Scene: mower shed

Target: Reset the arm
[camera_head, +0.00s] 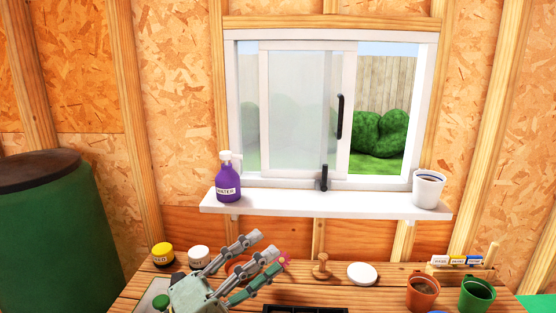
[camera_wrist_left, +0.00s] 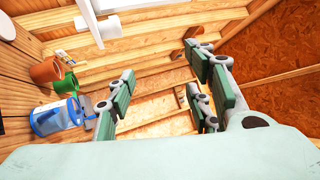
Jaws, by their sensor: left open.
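My left gripper (camera_head: 268,250) is over the bench at the lower left of centre in the head view. Its green-grey fingers are spread apart and point up and to the right. In the left wrist view the fingers of my left gripper (camera_wrist_left: 162,85) stand wide apart with nothing between them. An orange round thing (camera_head: 238,268) and a small pink thing (camera_head: 285,261) show beside the fingers in the head view, partly hidden. I cannot tell whether the fingers touch them. My right gripper does not show in either view.
A purple bottle (camera_head: 228,180) and white pot (camera_head: 429,188) stand on the windowsill (camera_head: 325,203).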

